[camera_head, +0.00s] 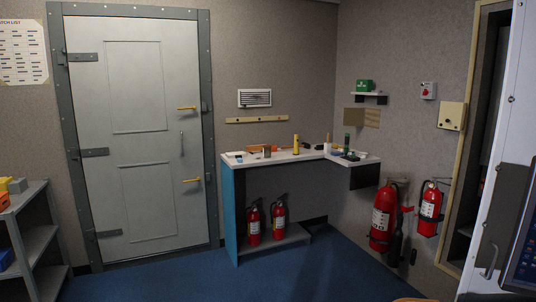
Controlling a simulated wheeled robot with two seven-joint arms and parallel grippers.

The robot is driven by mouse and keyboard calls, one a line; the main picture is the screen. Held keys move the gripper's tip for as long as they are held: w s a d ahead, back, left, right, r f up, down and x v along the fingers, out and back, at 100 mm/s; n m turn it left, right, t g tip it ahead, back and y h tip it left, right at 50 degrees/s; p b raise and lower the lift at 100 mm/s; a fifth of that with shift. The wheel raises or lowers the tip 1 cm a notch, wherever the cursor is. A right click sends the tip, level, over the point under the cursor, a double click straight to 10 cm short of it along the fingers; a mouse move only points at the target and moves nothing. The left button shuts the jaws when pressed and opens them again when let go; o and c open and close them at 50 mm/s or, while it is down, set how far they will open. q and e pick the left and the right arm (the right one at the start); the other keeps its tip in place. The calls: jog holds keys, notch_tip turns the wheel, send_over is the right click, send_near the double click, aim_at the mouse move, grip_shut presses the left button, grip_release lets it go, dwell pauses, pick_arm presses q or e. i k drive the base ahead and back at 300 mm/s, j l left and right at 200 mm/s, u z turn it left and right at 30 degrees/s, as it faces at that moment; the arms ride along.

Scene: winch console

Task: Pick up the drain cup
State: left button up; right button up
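The console counter (285,159) stands in the far corner with several small things on it. A small grey cup-like thing (267,152) stands on its left part and may be the drain cup; it is too small to be sure. A yellow cylinder (295,144) stands near the middle of the counter. A dark green bottle-like thing (347,142) stands on its right part. Neither of my grippers shows in the head view.
Two red extinguishers (254,225) stand on the shelf under the counter. More extinguishers (383,217) hang on the right wall. A grey shelf rack (38,235) is at left, a monitor (520,245) at right. Blue floor (200,275) before the counter is clear.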

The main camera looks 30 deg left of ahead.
aim_at(267, 149)
jog(key=i+j+u, duration=0.4)
jog(key=i+j, duration=0.35)
jog(key=j, duration=0.15)
jog(key=i+j+u, duration=0.35)
jog(key=i+j, duration=0.3)
jog(key=i, duration=0.2)
